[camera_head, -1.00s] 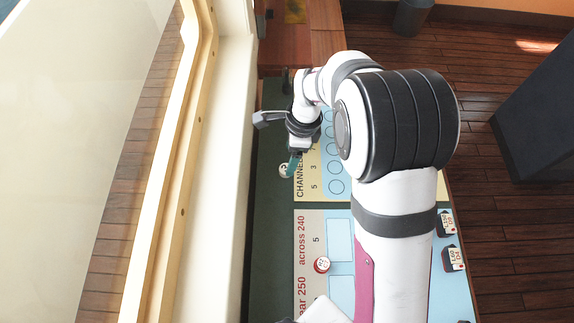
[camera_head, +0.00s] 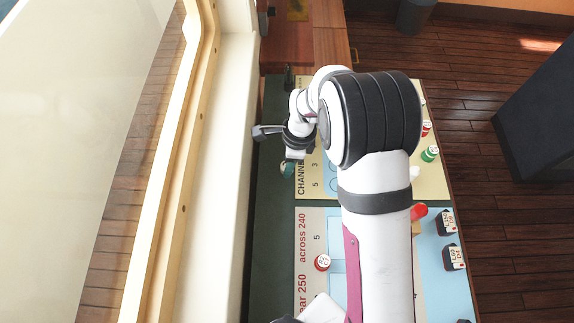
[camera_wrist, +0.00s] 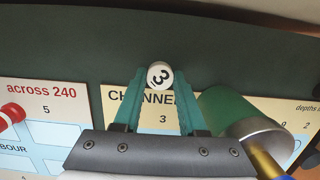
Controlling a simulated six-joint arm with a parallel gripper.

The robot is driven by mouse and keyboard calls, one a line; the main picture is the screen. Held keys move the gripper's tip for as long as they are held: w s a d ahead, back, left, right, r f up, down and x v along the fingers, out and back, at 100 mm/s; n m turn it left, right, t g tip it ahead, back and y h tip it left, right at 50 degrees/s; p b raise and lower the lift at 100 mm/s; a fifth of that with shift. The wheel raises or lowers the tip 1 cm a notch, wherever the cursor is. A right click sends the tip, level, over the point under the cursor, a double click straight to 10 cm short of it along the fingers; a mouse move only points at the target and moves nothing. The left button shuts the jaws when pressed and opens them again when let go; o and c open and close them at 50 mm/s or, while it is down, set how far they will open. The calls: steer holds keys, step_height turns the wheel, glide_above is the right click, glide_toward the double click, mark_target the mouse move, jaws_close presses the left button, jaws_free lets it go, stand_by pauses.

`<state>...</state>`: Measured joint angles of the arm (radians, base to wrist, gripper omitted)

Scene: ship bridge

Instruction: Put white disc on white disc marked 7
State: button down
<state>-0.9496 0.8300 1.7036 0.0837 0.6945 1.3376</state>
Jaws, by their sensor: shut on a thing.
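A white disc marked 3 (camera_wrist: 159,75) is between my two teal fingertips in the wrist view, just past the top edge of the CHANNEL card. My gripper (camera_wrist: 158,84) is shut on it. In the head view my gripper (camera_head: 288,168) is at the dark green strip left of the card (camera_head: 302,180), and the disc is mostly hidden there. I cannot tell whether the disc still touches the surface. I see no white disc marked 7 in either view; my arm covers much of the card.
A red-rimmed disc (camera_head: 322,262) lies on the "across 240" card. Red (camera_head: 427,128) and green (camera_head: 430,153) pieces stand on the card's right side. Black labelled blocks (camera_head: 447,222) line the right edge. A green cylinder (camera_wrist: 238,118) is close right of my fingers in the wrist view.

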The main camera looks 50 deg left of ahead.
steer(key=shift+r, duration=0.1)
steer(key=r, duration=0.4)
steer(key=shift+w+d+r, duration=0.25)
steer(key=shift+d, duration=0.15)
steer(key=w+d+r+m, duration=0.3)
steer(key=w+d, duration=0.2)
steer(key=d, duration=0.3)
steer(key=w+d+r+m+t, duration=0.1)
steer(key=w+d+r+m, duration=0.2)
steer(key=w+d, duration=0.35)
steer(key=w+d+r+m, duration=0.3)
steer(key=d, duration=0.6)
steer(key=a+f, duration=0.2)
steer(key=a, duration=0.1)
steer(key=a+f, duration=0.2)
steer(key=a, duration=0.1)
steer(key=a+f, duration=0.2)
steer(key=a, duration=0.2)
steer(key=shift+s+f, duration=0.2)
steer(key=shift+f, duration=0.05)
steer(key=shift+a+f, duration=0.2)
steer(key=shift+f, duration=0.9)
steer(key=shift+a+f, duration=0.15)
steer(key=shift+f, duration=0.9)
steer(key=shift+f, duration=0.1)
steer(key=shift+c, duration=2.3)
jaws_free()
